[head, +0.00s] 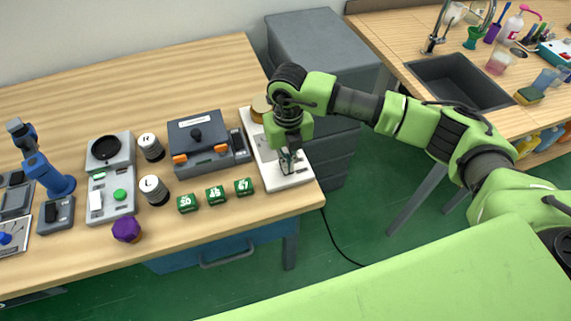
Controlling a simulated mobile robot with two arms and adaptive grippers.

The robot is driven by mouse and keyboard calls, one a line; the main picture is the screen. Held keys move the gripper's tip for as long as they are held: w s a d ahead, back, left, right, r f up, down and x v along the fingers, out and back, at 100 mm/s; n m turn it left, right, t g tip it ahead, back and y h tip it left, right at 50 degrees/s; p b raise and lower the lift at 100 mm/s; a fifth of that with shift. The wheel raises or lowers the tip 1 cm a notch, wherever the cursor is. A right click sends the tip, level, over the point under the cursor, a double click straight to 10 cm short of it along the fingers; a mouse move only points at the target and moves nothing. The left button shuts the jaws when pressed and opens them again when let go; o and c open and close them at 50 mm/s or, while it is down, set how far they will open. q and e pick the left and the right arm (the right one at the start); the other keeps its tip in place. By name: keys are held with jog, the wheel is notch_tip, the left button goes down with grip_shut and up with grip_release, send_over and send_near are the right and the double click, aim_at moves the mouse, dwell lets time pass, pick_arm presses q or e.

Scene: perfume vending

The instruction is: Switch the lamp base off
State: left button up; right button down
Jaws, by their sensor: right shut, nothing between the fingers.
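A white rectangular base (272,176), which I take to be the lamp base, lies at the right end of the wooden table, with a round brass-coloured part (259,107) at its far end. My right gripper (287,163) comes in from the right and points down over the near half of this base. Its fingers are shut with nothing between them. They hide part of the base, so the switch and its position cannot be made out. I cannot tell whether the fingertips touch the base. My left gripper is not in view.
A grey box with orange latches (205,146) stands left of the base, with green number cubes (215,194) in front. A grey panel (118,204), black-and-white cylinders (154,190) and a purple object (127,229) are further left. A black cord (334,242) hangs off the table's right edge.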

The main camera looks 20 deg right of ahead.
jog(key=shift+s+f, duration=0.1)
jog(key=shift+f, duration=0.05)
jog(key=shift+w+r+p, duration=0.2)
jog(key=shift+r+p, duration=0.45)
jog(key=shift+r, duration=0.5)
jog(key=shift+s+r+p, duration=0.1)
jog(key=shift+r+p, duration=1.1)
jog(key=shift+r, duration=1.2)
